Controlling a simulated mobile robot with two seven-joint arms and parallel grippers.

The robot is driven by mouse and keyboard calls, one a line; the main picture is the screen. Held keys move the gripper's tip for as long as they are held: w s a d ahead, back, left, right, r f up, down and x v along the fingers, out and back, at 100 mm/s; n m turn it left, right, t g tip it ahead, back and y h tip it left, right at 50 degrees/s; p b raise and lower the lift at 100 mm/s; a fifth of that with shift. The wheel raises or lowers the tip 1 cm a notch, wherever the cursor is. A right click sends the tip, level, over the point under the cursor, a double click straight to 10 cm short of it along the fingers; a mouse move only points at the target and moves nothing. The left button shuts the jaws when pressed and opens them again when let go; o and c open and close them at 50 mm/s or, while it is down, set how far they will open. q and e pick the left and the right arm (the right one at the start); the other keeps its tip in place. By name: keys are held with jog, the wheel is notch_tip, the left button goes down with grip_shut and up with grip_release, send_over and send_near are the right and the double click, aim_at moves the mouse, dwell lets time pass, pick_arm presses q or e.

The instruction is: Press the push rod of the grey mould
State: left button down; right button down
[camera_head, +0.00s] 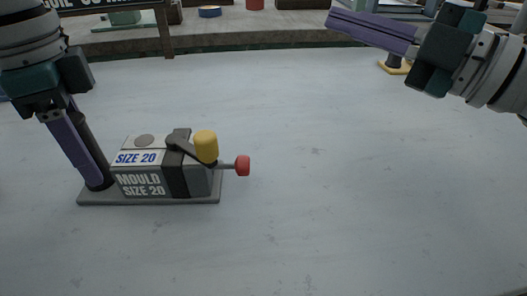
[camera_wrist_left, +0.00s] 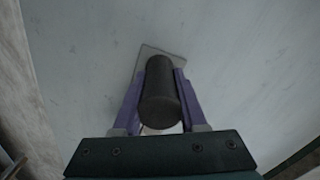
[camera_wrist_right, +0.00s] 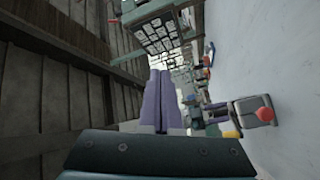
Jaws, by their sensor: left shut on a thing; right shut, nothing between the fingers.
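The grey mould (camera_head: 140,180), labelled SIZE 20, sits on a flat base plate on the table, left of the middle in the head view. Its push rod with a red knob (camera_head: 243,165) sticks out to the right. A dark lever with a yellow knob (camera_head: 205,146) lies over its top. My left gripper (camera_head: 88,180) is shut around a dark upright post (camera_wrist_left: 160,95) at the mould's left end. My right gripper (camera_head: 332,24) is shut and empty, up at the right, well away from the mould. The right wrist view also shows the mould (camera_wrist_right: 243,110) and red knob (camera_wrist_right: 265,115).
The pale table (camera_head: 350,200) is clear to the right of the mould and in front of it. A shelf (camera_head: 280,38) with several small items runs along the back. A yellow-based thing (camera_head: 394,68) stands behind, under my right arm.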

jog(key=w+d+r+m+t+h, duration=0.2)
jog(key=w+d+m+t+h, duration=0.15)
jog(key=m+h, duration=0.4)
jog(key=w+d+r+m+t+h, duration=0.2)
jog(key=d+m+h, duration=0.25)
jog(key=m, duration=0.65)
jog(key=s+a+f+m+g+y, duration=0.1)
jog(key=s+a+f+g, duration=0.3)
jog(key=s, duration=0.5)
jog(key=s+a+f+m+g+y, duration=0.1)
jog(key=s+a+f+g, duration=0.3)
jog(key=s+g, duration=0.5)
jog(key=shift+m+y, duration=0.35)
jog(key=shift+y, duration=0.15)
jog(key=shift+f, duration=0.15)
